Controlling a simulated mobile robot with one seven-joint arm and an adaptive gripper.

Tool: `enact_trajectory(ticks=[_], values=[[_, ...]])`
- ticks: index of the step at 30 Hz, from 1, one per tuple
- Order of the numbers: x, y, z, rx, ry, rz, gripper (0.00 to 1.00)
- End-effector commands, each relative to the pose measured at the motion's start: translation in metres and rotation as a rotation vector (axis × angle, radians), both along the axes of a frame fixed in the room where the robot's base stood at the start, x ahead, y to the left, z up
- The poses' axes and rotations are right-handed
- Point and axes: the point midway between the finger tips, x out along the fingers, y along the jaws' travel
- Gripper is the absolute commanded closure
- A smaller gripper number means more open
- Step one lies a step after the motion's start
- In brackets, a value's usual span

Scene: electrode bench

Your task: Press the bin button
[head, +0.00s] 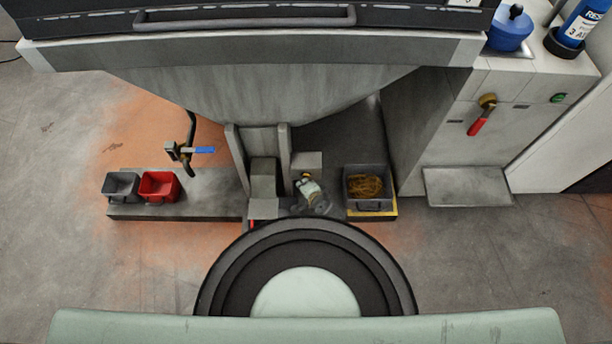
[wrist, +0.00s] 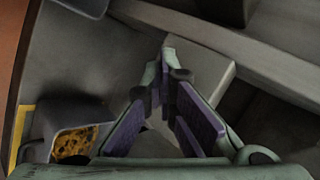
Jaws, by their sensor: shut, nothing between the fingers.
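The dark bin (head: 370,203) stands on a yellow-edged base below the bench in the head view, with brownish scraps inside. It also shows at the lower left of the wrist view (wrist: 50,118). My gripper (wrist: 168,58) is shut and empty, its fingers with purple pads meeting at the tips. The tips lie over or beside a pale grey block (wrist: 208,72); I cannot tell whether they touch it. No button marked as the bin's can be made out. A small green button (head: 558,98) is on the right-hand panel, far from the bin.
A red bin (head: 160,186) and a grey bin (head: 121,186) stand on a low plinth at left, near a blue-handled valve (head: 203,150). A red-handled valve (head: 481,117) is on the right panel. Grey beams (wrist: 250,58) cross the wrist view.

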Motion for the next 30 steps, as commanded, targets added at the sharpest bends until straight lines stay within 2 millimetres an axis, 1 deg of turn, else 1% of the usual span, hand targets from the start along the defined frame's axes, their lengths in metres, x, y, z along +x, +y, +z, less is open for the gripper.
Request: enact_trajectory(ticks=[4, 14, 17, 25, 30], values=[[-0.008, 0.0, 0.0, 0.001, 0.0, 0.001, 1.0], [-0.009, 0.0, 0.0, 0.0, 0.001, 0.001, 1.0], [-0.016, 0.0, 0.0, 0.0, 0.002, 0.0, 1.0], [-0.043, 0.0, 0.0, 0.001, 0.002, -0.001, 1.0], [-0.057, 0.0, 0.0, 0.0, 0.002, 0.0, 1.0]])
